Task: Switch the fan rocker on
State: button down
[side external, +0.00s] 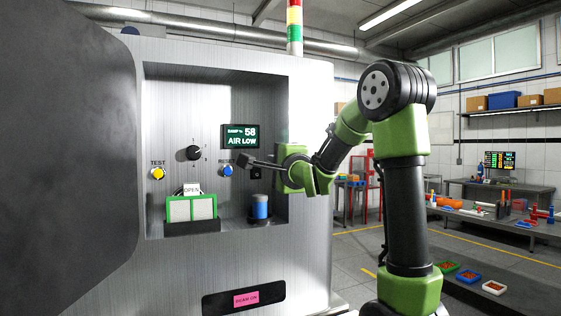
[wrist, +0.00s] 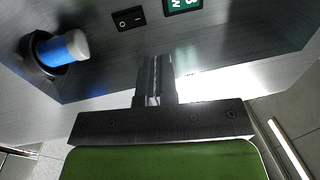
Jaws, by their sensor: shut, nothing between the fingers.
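The fan rocker is a small black switch (side external: 256,173) on the recessed metal panel, below the display. In the wrist view the rocker (wrist: 128,19) shows two white marks, lying ahead of the fingers and a little to the left. Which side is pressed in is too small to tell. My gripper (side external: 244,161) is shut and empty, reaching into the recess from the right, with its fingers just above the rocker in the side view. In the wrist view my gripper (wrist: 155,62) is apart from the rocker.
A blue reset button (side external: 227,170), a black knob (side external: 194,153) and a yellow test button (side external: 157,173) are on the panel. A blue cylinder (side external: 261,207) stands below the rocker. A green-framed box (side external: 190,209) is at lower left.

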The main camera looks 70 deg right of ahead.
jog(key=shift+s+a+r, duration=0.15)
jog(key=shift+s+a, duration=0.6)
jog(key=a+f+n+g+y, duration=0.1)
jog(key=a+f+n+y, duration=0.2)
jog(key=a+n+y, duration=0.4)
jog(key=a+f+n+y, duration=0.25)
jog(key=a+n, duration=0.25)
jog(key=a, duration=0.3)
jog(key=s+a+f+n+g+y, duration=0.5)
jog(key=s+a+n, duration=0.4)
jog(key=a+n, duration=0.2)
jog(key=shift+s+a+f+g+y, duration=0.2)
jog(key=shift+a+g+y, duration=0.1)
jog(key=shift+a+y, duration=0.25)
